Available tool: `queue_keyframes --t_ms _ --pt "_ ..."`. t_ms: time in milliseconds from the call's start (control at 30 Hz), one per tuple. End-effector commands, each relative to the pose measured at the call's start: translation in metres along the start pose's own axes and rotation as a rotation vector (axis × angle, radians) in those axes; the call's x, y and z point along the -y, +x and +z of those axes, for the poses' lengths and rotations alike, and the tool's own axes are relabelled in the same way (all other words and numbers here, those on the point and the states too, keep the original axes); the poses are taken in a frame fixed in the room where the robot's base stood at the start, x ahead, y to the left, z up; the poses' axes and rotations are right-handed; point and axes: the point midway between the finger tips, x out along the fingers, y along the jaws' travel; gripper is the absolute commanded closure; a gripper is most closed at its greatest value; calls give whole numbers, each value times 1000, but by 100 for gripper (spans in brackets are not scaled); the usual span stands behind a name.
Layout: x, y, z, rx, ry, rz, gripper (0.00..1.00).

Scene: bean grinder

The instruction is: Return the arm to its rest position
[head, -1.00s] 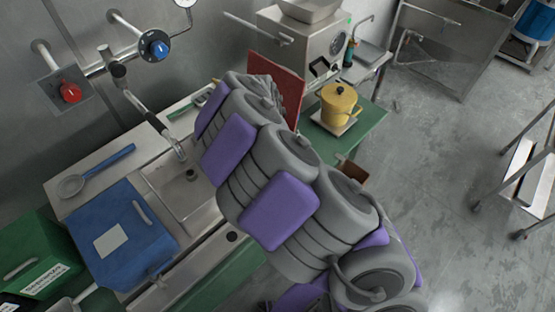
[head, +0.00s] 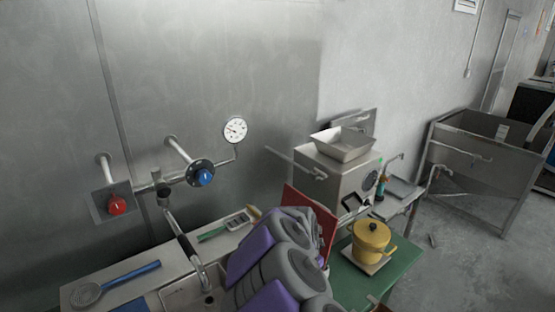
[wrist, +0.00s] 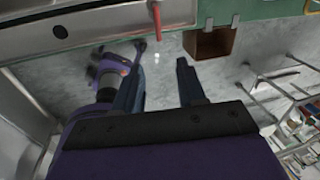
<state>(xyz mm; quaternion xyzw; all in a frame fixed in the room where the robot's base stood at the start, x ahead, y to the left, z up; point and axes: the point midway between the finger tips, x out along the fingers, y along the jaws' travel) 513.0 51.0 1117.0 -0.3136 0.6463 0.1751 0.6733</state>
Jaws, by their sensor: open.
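My arm (head: 270,265), grey and purple, rises from the bottom middle of the head view, in front of the counter and the red board. In the head view its end is hidden behind its own links. In the wrist view my gripper (wrist: 162,75) shows two dark fingers spread apart with nothing between them. Grey floor lies beyond the fingertips. A purple and grey part of my own body (wrist: 110,75) shows behind the left finger.
The grinder (head: 345,172) with a metal tray on top stands behind the arm. A yellow pot (head: 371,238) sits on the green table (head: 400,268) to the right. A red board (head: 312,210) stands near the arm. A sink basin (head: 185,297) lies left.

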Motion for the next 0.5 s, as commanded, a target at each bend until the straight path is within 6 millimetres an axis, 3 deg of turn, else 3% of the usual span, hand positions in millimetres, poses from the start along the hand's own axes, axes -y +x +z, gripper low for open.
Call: queue_keyframes --t_ms 133,267,500 --pt "6 -33 -43 -7 -226 7 60" --pt "-2 -59 -88 -10 -496 44 60" --pt "-46 -88 -165 44 -1056 141 60"
